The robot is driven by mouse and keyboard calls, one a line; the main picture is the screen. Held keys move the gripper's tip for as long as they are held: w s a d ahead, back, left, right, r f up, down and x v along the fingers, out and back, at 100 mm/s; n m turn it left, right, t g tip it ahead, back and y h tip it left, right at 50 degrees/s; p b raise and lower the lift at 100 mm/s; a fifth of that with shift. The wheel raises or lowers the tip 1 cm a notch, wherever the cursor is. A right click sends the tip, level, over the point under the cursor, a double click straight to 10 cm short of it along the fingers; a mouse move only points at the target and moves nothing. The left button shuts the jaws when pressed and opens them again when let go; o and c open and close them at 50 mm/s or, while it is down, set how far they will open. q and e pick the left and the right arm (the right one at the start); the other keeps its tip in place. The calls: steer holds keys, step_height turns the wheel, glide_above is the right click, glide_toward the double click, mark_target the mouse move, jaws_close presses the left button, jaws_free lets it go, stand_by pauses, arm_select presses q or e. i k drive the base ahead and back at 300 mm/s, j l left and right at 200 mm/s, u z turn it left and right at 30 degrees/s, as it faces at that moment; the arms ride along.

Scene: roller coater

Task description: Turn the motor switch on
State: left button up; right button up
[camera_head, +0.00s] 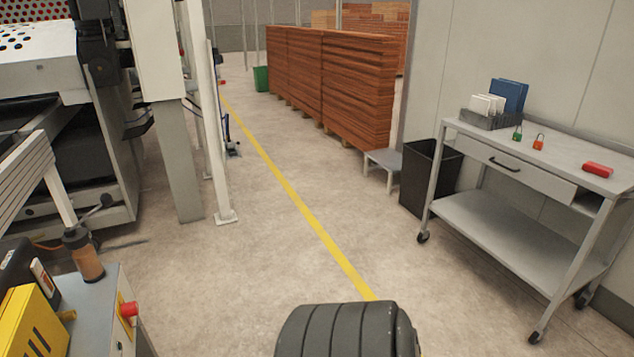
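No part marked as the motor switch can be made out. A red knob or button (129,310) sticks out from the side of a grey cabinet (90,300) at the bottom left. The machine (95,165), with its light grey frame, stands along the left side and is partly cut off by the picture edge. Neither of my grippers shows in the head view.
A yellow box (32,325) and a brown cylinder (86,258) are at the cabinet. A grey wheeled cart (520,225) and a black bin (428,178) stand at the right. Wood panel stacks (330,85) are behind.

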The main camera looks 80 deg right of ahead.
mark_target(129, 308)
steer(key=z, duration=1.25)
steer(key=u, duration=0.45)
steer(key=i+l+u, duration=0.15)
steer(key=l+u, duration=0.2)
steer(key=i+l+u, duration=0.1)
steer(key=l+u, duration=0.65)
steer(key=l, duration=0.2)
